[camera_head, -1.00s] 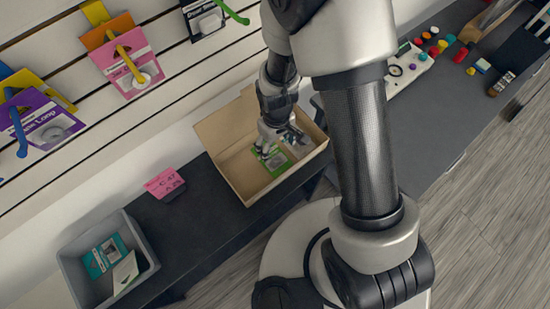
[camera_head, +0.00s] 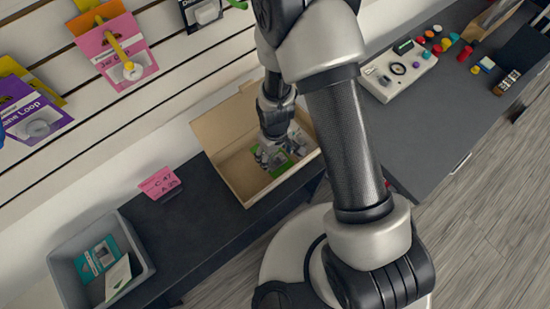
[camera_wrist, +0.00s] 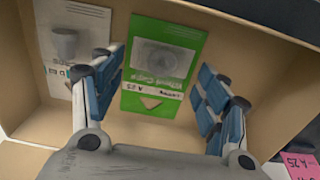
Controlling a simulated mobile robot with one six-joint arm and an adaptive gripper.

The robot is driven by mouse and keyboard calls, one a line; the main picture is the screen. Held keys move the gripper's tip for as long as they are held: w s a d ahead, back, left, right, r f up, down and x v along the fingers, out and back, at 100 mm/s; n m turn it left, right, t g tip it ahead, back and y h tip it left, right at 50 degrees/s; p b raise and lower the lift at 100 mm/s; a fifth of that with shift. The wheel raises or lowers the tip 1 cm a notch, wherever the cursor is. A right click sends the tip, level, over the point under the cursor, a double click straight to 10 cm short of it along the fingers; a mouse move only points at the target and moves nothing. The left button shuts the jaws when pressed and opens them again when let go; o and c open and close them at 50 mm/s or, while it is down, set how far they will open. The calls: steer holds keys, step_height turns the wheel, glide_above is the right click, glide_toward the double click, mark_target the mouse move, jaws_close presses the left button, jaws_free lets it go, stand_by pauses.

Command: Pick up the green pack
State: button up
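The green pack (camera_wrist: 163,68) lies flat on the floor of an open cardboard box, with a grey picture and a white label strip. In the head view the green pack (camera_head: 281,170) shows partly, behind my gripper. My gripper (camera_wrist: 165,98) is open, its blue-padded fingers spread to the left and right of the pack. It points down into the cardboard box (camera_head: 229,140), and in the head view my gripper (camera_head: 268,158) is just over the pack. I cannot tell whether the fingers touch it.
A white pack (camera_wrist: 75,48) lies left of the green one in the wrist view, near the left finger. The box walls (camera_wrist: 289,75) stand close around.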

steer(key=c, duration=1.2)
steer(key=shift+o, duration=0.2)
steer(key=shift+r, duration=0.1)
